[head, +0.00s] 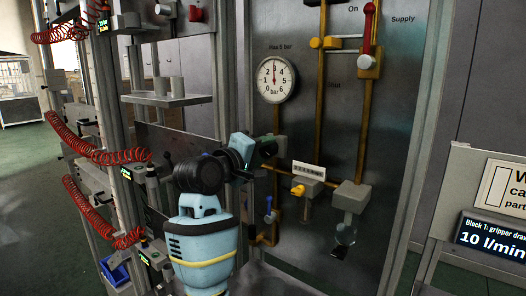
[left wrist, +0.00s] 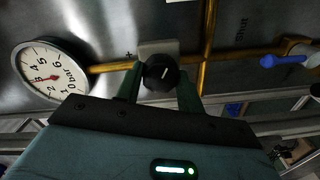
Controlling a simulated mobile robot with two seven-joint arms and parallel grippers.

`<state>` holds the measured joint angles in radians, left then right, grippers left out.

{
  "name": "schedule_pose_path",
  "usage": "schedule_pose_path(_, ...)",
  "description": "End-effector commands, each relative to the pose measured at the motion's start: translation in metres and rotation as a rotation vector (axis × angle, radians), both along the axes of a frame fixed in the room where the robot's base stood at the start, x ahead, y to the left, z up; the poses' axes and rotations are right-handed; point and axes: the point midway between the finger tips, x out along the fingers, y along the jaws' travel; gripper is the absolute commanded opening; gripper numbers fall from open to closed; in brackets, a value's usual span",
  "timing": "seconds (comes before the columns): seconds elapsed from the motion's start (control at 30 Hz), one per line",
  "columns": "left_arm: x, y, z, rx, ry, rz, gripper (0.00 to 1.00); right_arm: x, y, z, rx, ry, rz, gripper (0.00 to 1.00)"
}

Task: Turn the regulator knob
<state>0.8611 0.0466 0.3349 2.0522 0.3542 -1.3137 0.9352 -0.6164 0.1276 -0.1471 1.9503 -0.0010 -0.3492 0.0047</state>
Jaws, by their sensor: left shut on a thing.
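The regulator knob (left wrist: 160,73) is a black round knob with a white mark, in front of a grey body on the brass pipe, in the left wrist view. My left gripper (left wrist: 161,88) has its two fingers on either side of the knob and is shut on it. My right gripper is not in view.
A red lever (head: 368,30) is at the panel's top right. Red coiled hoses (head: 105,155) hang at left. A sign stand (head: 490,205) is at right.

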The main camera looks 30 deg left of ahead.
Motion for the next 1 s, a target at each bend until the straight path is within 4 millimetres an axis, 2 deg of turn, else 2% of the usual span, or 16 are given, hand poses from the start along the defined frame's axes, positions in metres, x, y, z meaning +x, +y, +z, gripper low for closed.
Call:
schedule_pose_path(0.3,0.0000,0.0005,-0.0003,-0.131,0.011,0.001,0.15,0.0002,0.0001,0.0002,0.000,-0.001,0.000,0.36)
schedule_pose_path(0.87,-0.0001,0.0009,-0.0002,-0.159,0.012,0.002,0.15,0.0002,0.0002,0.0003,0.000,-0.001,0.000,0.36)
schedule_pose_path(0.9,-0.0001,0.0009,-0.0002,-0.159,0.012,0.002,0.40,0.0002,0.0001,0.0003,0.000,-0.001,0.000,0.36)
schedule_pose_path(1.0,-0.0001,0.0008,-0.0001,-0.158,0.012,0.002,0.53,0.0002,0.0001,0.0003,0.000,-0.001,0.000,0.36)
